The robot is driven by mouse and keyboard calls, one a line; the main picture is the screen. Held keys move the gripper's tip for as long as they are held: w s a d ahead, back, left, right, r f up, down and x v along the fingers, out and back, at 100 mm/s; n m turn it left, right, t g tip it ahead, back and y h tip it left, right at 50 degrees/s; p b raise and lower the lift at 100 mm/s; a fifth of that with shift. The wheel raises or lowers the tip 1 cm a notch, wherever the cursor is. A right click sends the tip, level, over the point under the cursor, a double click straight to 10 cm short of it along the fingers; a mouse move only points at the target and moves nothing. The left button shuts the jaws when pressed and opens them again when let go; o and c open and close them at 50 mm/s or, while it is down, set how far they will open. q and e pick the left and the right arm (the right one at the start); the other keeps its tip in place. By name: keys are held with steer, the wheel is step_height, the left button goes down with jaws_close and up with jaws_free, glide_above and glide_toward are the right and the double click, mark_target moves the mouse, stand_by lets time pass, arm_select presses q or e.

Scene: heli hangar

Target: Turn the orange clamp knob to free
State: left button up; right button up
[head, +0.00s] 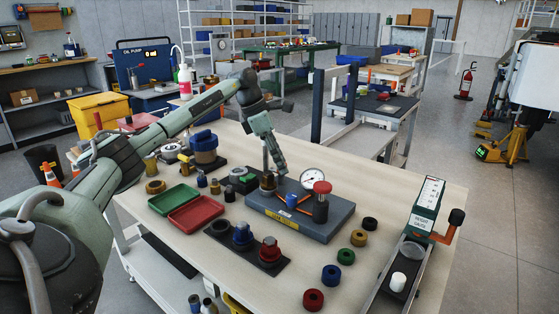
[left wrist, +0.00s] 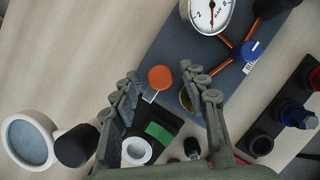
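The orange clamp knob (left wrist: 161,77) shows in the left wrist view as a round cap with a small pale metal tab beside it. It lies between the fingertips of my left gripper (left wrist: 161,82), nearer the left finger. The fingers are spread apart, with a visible gap around the knob; I cannot tell their height above it. In the head view my left gripper (head: 275,164) hangs over the back left edge of the blue-grey gauge board (head: 330,225), and the knob is not clearly seen there. My right gripper is not in view.
The board carries a dial gauge (head: 312,178), a blue knob (head: 292,200) and a red-topped post (head: 322,190). A brass cup (left wrist: 187,98) is close to the right finger. A black block with a green patch (left wrist: 160,132) and green and red trays (head: 197,212) are nearby.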

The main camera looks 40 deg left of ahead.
arm_select(q)
steer(key=v, duration=1.2)
stand_by(0.6)
